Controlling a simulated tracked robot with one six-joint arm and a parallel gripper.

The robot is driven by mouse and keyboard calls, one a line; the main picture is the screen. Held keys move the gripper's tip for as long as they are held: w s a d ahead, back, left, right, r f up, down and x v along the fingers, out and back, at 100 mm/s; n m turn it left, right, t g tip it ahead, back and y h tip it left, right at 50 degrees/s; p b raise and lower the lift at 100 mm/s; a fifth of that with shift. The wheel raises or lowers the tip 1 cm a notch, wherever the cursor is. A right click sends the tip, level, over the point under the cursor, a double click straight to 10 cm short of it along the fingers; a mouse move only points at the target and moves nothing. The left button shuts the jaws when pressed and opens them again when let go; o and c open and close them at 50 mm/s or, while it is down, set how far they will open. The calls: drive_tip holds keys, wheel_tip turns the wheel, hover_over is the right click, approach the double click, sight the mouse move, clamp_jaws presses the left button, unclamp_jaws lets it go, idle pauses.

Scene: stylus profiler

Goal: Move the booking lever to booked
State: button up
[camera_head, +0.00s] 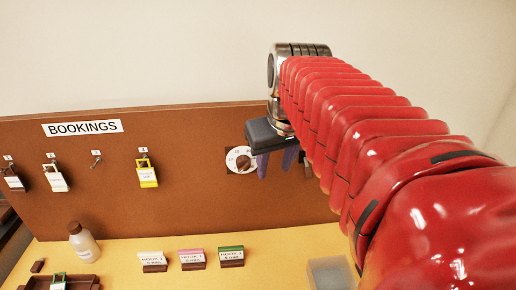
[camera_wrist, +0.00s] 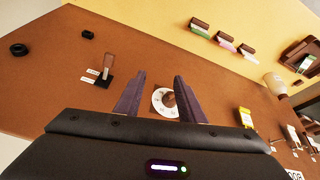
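The booking lever (camera_wrist: 108,66) shows in the wrist view on the brown board, left of my gripper fingers. It has a brown handle on a dark base, with two small white labels (camera_wrist: 92,74) beside it, too small to read. It does not show in the head view, where my red arm covers part of the board. My gripper (camera_wrist: 160,76) is open and empty, its two dark fingers apart. The gripper also shows in the head view (camera_head: 275,170), in front of the board near a dial, apart from the lever.
A white round dial (camera_head: 241,159) with a brown knob is on the board (camera_head: 200,200). Tags hang on hooks at left, including a yellow one (camera_head: 147,173). Below, the yellow table (camera_head: 120,262) holds a bottle (camera_head: 84,244), several card blocks (camera_head: 191,259) and a brown tray (camera_head: 85,282).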

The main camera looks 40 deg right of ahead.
sight(309, 171)
drive_tip(key=s+d+r+m, duration=0.2)
drive_tip(key=d+r, duration=0.3)
drive_tip(key=d, duration=0.5)
drive_tip(key=shift+s+d+r+m, duration=0.15)
drive_tip(key=shift+s+r+m, duration=0.2)
drive_tip(key=shift+s, duration=0.4)
drive_tip(key=shift+f, duration=0.15)
drive_tip(key=x, duration=1.3)
drive_tip(key=shift+d+f, duration=0.25)
drive_tip(key=shift+f, duration=0.05)
drive_tip(key=shift+c, duration=0.6)
clamp_jaws()
